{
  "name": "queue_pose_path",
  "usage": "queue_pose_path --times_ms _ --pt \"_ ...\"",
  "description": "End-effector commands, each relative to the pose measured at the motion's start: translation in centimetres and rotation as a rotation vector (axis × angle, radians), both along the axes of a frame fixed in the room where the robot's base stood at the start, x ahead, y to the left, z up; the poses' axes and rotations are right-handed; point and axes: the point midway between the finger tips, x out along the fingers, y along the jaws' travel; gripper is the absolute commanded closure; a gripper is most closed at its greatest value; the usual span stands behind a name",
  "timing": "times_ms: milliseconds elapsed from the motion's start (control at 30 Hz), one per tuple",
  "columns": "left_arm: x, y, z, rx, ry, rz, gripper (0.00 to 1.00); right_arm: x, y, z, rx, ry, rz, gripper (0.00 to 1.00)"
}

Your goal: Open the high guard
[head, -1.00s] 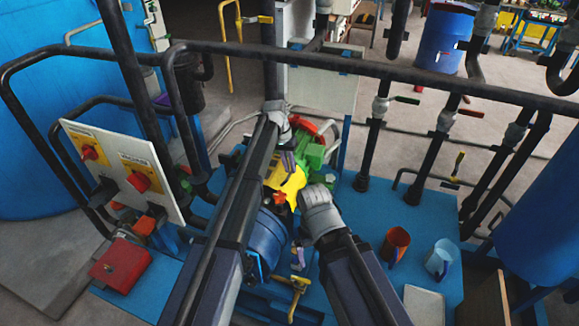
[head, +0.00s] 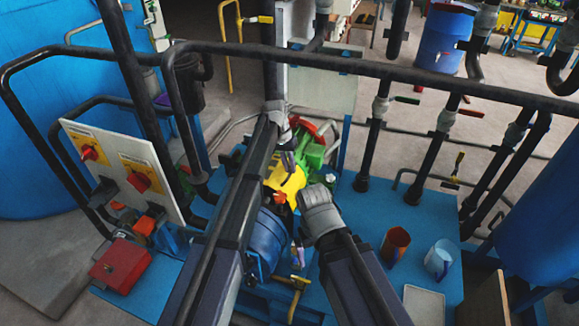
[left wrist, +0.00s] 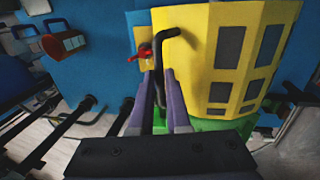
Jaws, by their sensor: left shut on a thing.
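The yellow guard (left wrist: 235,55) with grey window panels fills the right of the left wrist view. In the head view it is a yellow patch (head: 288,182) between my arms, partly hidden. A black bent handle (left wrist: 158,65) stands in front of it. My left gripper (left wrist: 160,98) has its purple fingers on both sides of this handle and is shut on it. In the head view the left gripper (head: 289,160) is at the guard's far side. My right gripper (head: 298,258) points down on the near side of the guard; its jaw opening is too small to read.
A green machine part (head: 313,155) lies beside the guard. A blue cylinder (head: 268,240) is between my arms. A control panel (head: 122,170) stands at left. An orange-brown mug (head: 395,246) and a pale mug (head: 439,260) stand at right. A black rail (head: 400,70) crosses above.

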Motion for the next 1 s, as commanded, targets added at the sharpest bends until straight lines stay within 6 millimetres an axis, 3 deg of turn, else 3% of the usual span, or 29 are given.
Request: queue_pose_path --times_ms 167,367,700,1000 --pt "0.1 0.2 0.3 0.000 0.000 0.000 1.00 0.0 0.0 0.3 0.000 0.000 0.000 0.03" --pt "0.5 1.5 2.1 0.001 -0.001 0.003 1.00 0.0 0.0 2.1 0.000 0.000 0.000 0.03" --pt "2.2 6.5 6.0 0.005 -0.002 0.007 1.00 0.0 0.0 6.0 0.000 0.000 0.001 0.03" --pt "3.4 10.4 7.6 0.005 -0.002 0.006 1.00 0.0 0.0 7.7 0.000 0.000 0.002 0.03"
